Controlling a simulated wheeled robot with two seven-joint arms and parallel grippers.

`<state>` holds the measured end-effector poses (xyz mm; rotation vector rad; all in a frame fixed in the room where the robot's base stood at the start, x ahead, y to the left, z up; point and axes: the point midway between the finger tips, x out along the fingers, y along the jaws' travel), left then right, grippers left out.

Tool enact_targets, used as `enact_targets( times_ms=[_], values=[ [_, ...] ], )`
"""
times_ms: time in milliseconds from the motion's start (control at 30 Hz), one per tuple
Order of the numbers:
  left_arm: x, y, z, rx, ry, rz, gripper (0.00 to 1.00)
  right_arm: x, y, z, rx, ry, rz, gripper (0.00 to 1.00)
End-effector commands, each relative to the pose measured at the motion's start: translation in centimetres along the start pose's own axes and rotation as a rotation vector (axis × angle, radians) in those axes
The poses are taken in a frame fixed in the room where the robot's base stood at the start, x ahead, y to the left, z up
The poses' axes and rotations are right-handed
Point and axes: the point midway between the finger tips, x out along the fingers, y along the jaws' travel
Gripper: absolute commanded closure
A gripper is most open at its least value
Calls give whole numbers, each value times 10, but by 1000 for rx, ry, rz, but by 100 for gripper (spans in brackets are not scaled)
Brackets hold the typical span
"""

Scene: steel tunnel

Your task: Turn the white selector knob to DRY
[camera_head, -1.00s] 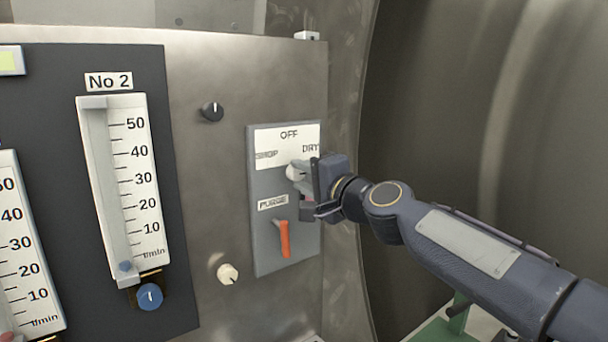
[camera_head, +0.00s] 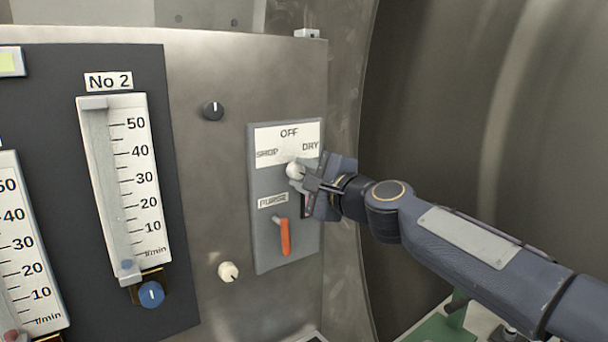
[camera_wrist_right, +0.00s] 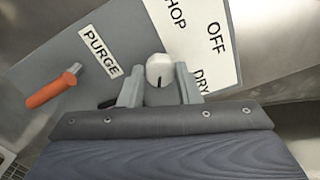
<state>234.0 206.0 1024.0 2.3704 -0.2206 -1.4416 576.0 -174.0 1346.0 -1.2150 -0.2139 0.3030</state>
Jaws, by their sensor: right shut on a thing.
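The white selector knob (camera_head: 294,170) sits on the grey switch plate (camera_head: 262,200), below a white label reading SHOP, OFF and DRY. My right gripper (camera_head: 302,177) reaches it from the right, shut on the knob. In the right wrist view the knob (camera_wrist_right: 159,68) stands between the two fingers of the gripper (camera_wrist_right: 159,87). A short dark line shows on the knob's side facing the gripper. The DRY word (camera_wrist_right: 202,80) lies beside the right finger, partly covered. My left gripper is not in view.
An orange lever (camera_head: 285,236) under the PURGE label is just below the knob. A black knob (camera_head: 213,110) and a cream knob (camera_head: 228,271) are on the steel panel to the left. Flow gauges (camera_head: 126,190) stand further left. The curved tunnel wall is at the right.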

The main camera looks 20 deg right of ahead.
Motion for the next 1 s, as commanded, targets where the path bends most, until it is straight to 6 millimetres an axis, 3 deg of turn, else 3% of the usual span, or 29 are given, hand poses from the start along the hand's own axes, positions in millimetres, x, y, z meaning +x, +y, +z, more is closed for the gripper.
enact_targets(
  times_ms=[267, 300, 433, 767, 1000],
  values=[
    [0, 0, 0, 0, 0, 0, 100, 0, 2, -1, 3, 1, 3, 92],
    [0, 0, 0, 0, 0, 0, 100, 0, 2, -1, 3, 1, 3, 66],
    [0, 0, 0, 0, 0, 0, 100, 0, 1, 0, 2, 0, 2, 49],
    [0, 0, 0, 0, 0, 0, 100, -3, 0, 0, 0, 0, 0, 48],
    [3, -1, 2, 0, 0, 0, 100, -39, 0, -1, 0, 2, -2, 48]
  ],
)
